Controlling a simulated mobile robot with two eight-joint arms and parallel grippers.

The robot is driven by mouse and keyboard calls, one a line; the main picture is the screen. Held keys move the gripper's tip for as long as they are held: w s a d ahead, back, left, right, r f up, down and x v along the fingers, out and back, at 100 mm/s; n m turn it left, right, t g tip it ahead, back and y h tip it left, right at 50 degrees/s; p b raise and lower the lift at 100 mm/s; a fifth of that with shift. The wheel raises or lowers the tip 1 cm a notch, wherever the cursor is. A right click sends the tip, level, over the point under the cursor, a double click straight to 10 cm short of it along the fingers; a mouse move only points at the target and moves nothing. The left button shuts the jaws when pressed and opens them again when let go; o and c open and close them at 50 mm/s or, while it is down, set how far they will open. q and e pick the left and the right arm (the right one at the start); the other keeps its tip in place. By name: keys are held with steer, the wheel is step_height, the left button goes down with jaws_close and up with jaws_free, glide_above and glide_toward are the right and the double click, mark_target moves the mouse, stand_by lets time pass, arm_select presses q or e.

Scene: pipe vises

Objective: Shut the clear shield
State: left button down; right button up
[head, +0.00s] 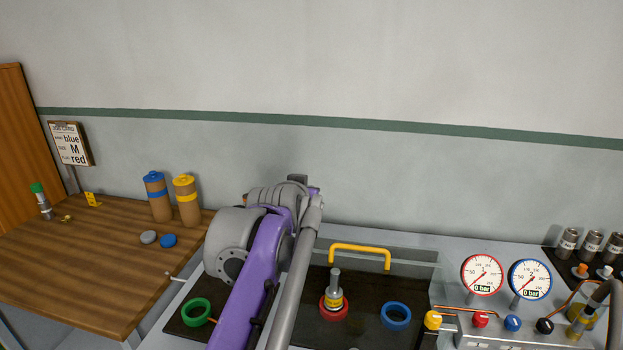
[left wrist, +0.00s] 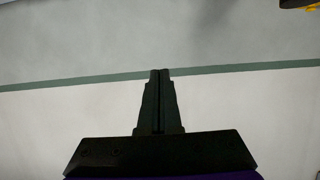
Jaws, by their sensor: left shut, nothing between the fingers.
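The clear shield (head: 412,262) is a see-through panel behind the work plate in the head view, with a yellow bar handle (head: 360,248) along its upper part. Its exact tilt is hard to tell, and my left arm covers its left part. In front of it a metal fitting (head: 334,290) stands upright in a red ring. My left gripper (left wrist: 160,72) is shut and empty in the left wrist view, against the bare wall. Its fingers cannot be made out in the head view, where my purple and grey arm fills the middle. My right gripper is not in view.
Green (head: 196,312) and blue (head: 396,316) rings lie on dark plates. Two pressure gauges (head: 482,275) and colored knobs stand at the right. A wooden table (head: 80,260) with two capped canisters (head: 187,203) is at the left. The wall above is clear.

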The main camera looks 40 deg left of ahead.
arm_select(q)
steer(key=s+d+f+t, duration=0.1)
steer(key=s+f, duration=0.1)
steer(key=s+d+f+t+y+p, duration=0.1)
steer(key=s+f, duration=0.1)
steer(key=f, duration=0.1)
steer(key=s+d+f+t+y+p, duration=0.1)
steer(key=s+d+f+t, duration=0.1)
steer(key=shift+f, duration=0.2)
steer(key=s+d+f+t+y+b, duration=0.1)
steer(key=s+f+t+b, duration=0.1)
steer(key=f+b, duration=0.4)
steer(key=s+d+f+t+y+b, duration=0.1)
steer(key=s+f+b, duration=0.1)
steer(key=f+b, duration=0.4)
steer(key=shift+s+d+f+t+y, duration=0.3)
steer(key=shift+s+t+y, duration=0.05)
steer(key=shift+t+y, duration=0.05)
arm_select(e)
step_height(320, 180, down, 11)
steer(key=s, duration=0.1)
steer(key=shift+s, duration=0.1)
